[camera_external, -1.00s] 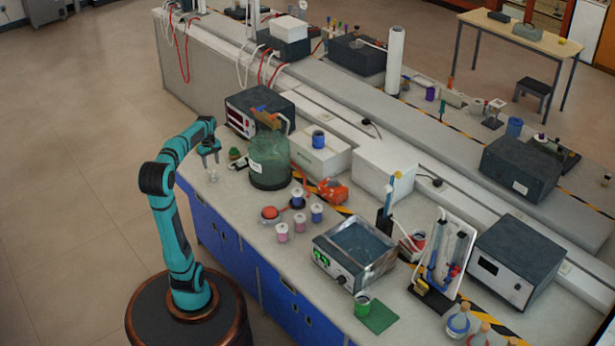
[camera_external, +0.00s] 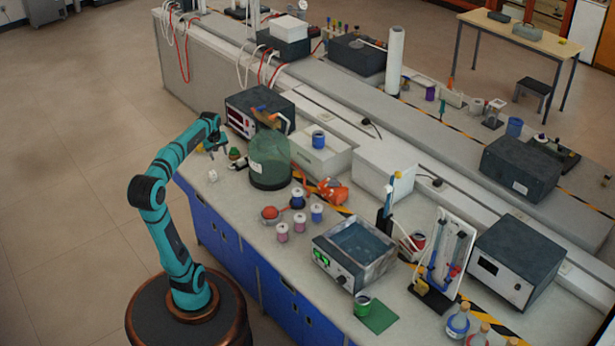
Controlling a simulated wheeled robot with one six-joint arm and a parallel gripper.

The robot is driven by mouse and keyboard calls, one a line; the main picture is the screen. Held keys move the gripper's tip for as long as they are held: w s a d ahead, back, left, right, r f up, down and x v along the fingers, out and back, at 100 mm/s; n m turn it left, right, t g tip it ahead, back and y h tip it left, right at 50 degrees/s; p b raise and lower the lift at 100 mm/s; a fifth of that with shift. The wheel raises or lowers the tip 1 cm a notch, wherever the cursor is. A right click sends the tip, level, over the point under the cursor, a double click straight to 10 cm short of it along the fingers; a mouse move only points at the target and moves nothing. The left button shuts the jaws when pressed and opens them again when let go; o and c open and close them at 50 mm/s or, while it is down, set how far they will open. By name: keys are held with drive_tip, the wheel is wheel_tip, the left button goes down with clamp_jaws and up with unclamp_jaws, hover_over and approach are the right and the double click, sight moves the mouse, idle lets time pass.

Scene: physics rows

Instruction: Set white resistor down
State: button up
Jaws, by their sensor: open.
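The white resistor (camera_external: 212,176) is a small white piece standing on the bench top near its left front edge. My gripper (camera_external: 212,154) is open and empty, above and a little behind the resistor, apart from it. The fingers are small in this view and partly merge with the dark things behind them.
A green glass jar (camera_external: 269,162) stands right of my gripper, with small green and dark pieces (camera_external: 236,158) between. A dark instrument box (camera_external: 260,110) is behind. Several small spools, one of them pink (camera_external: 282,232), stand to the right. Bench top around the resistor is clear.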

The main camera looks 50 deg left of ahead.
drive_tip(key=d+r+m+t+y, duration=0.1)
drive_tip(key=d+r+m+t, duration=0.3)
drive_tip(key=d, duration=0.4)
drive_tip(key=d+r+m+t+y, duration=0.1)
drive_tip(key=d+r+m+t, duration=0.25)
drive_tip(key=d, duration=0.45)
drive_tip(key=s+d+r+m+t+h, duration=0.1)
drive_tip(key=s+d+r+m+t, duration=0.2)
drive_tip(key=s+d+m+t, duration=0.1)
drive_tip(key=s+d+r+m+t+h, duration=0.2)
drive_tip(key=s+d+r+m+t, duration=0.1)
drive_tip(key=d, duration=0.4)
drive_tip(key=shift+s+d+m+t, duration=0.25)
drive_tip(key=shift+s+m+t, duration=0.1)
drive_tip(key=shift+s+m, duration=0.1)
